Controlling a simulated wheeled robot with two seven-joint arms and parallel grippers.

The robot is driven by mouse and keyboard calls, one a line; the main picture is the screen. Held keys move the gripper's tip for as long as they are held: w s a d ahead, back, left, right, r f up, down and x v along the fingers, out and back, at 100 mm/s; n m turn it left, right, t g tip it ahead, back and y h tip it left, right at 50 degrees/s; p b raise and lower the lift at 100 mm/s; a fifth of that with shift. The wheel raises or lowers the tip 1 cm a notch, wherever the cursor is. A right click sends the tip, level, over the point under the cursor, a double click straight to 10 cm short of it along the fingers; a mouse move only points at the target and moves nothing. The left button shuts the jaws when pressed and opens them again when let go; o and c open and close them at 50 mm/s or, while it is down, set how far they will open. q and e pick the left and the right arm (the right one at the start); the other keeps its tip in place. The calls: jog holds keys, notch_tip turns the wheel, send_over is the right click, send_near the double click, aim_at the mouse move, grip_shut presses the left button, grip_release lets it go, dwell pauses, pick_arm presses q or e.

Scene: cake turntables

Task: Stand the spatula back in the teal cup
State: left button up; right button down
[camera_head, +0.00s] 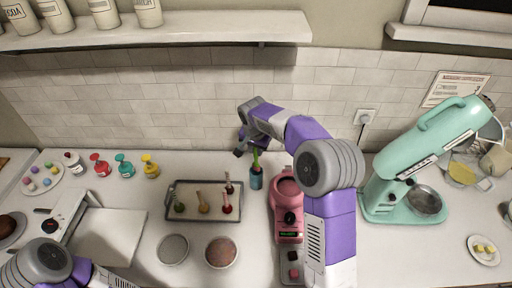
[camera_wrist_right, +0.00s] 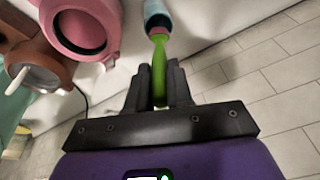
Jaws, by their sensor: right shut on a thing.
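The green spatula (camera_wrist_right: 159,62) is between the two dark fingers of my right gripper (camera_wrist_right: 158,80), which is shut on it. In the right wrist view its far part reaches the mouth of the teal cup (camera_wrist_right: 157,12). In the head view the spatula (camera_head: 256,158) rises from the top of the teal cup (camera_head: 256,181), which stands upright on the counter. How deep the spatula sits inside is hidden. My right gripper (camera_head: 241,146) is just above and behind the cup. My left arm shows at the lower left; its gripper is outside the picture.
A pink scale-like appliance (camera_head: 288,215) stands close to the cup's right. A dark tray (camera_head: 168,213) with several small coloured items is to its left. Two round pans (camera_head: 173,249) lie in front. A mint stand mixer (camera_head: 405,190) is far right. The tiled wall is close behind.

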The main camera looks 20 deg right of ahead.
notch_tip(320, 180, down, 7)
jog(key=b, duration=0.5)
jog(key=c, duration=0.9)
grip_release()
jog(key=shift+c, duration=0.2)
jog(key=shift+r, duration=0.1)
jog(key=v, duration=0.7)
jog(key=shift+r, duration=0.25)
